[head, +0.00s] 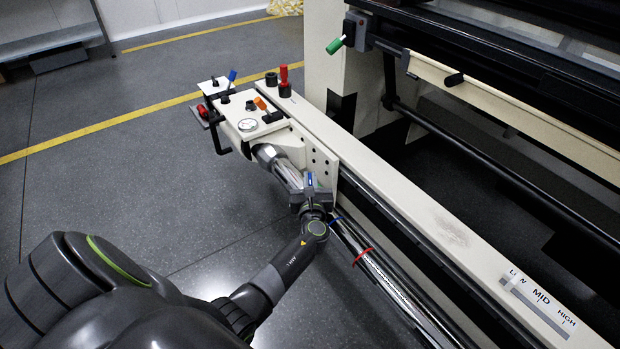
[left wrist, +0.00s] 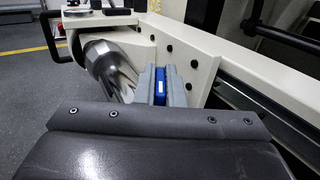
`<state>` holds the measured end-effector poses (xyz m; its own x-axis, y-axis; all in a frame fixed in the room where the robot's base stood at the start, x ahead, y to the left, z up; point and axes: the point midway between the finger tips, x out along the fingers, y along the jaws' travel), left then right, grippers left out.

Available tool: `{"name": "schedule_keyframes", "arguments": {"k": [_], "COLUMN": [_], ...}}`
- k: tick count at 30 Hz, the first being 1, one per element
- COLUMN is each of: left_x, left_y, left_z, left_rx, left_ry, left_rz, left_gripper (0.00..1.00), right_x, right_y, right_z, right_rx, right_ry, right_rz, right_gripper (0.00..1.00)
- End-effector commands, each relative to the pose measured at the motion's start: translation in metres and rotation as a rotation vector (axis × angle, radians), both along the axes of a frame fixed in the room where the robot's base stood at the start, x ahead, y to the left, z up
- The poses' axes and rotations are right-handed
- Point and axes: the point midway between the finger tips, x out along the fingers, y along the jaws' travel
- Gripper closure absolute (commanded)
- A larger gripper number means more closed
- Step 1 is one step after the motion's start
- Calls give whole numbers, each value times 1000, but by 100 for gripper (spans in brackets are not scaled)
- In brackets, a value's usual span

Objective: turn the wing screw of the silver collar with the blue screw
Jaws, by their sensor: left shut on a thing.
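My left gripper (head: 310,188) is at the silver shaft along the cream machine's near side, in the middle of the head view. Its two grey fingers are shut on the blue wing screw (head: 309,179). In the left wrist view the blue wing screw (left wrist: 159,85) shows as a small upright blue piece between the fingers. The silver collar itself is hidden behind the gripper, and I cannot make it out. The silver shaft (head: 287,174) runs past it; its thick end (left wrist: 108,68) shows left of the fingers. My right gripper is not in view.
A red ring (head: 362,256) and a small blue piece sit further down the rods. The cream beam (head: 420,215) runs close beside the gripper. The floor (head: 130,190) at left is clear.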

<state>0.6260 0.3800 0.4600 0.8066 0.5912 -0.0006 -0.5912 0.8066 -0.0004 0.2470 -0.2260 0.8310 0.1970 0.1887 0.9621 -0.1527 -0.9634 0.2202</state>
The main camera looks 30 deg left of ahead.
Motion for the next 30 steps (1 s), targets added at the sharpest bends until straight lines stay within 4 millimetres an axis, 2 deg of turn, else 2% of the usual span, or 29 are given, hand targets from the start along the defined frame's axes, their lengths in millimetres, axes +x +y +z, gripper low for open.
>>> {"name": "schedule_keyframes", "arguments": {"k": [10,24,25,29,30], "left_x": [1,0,0,0,0], "left_y": [0,0,0,0,0], "left_z": [2,1,2,1,1], "left_rx": [1,1,1,1,1], "left_ry": [-3,-2,-2,-2,-2], "left_rz": [107,118,118,118,118], "left_gripper": [100,100,87,70,69], "right_x": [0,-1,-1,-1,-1], "right_y": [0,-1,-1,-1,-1], "right_z": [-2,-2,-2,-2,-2], "right_rx": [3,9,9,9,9], "right_ry": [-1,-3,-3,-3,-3], "right_rz": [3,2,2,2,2], "right_gripper": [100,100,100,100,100]}}
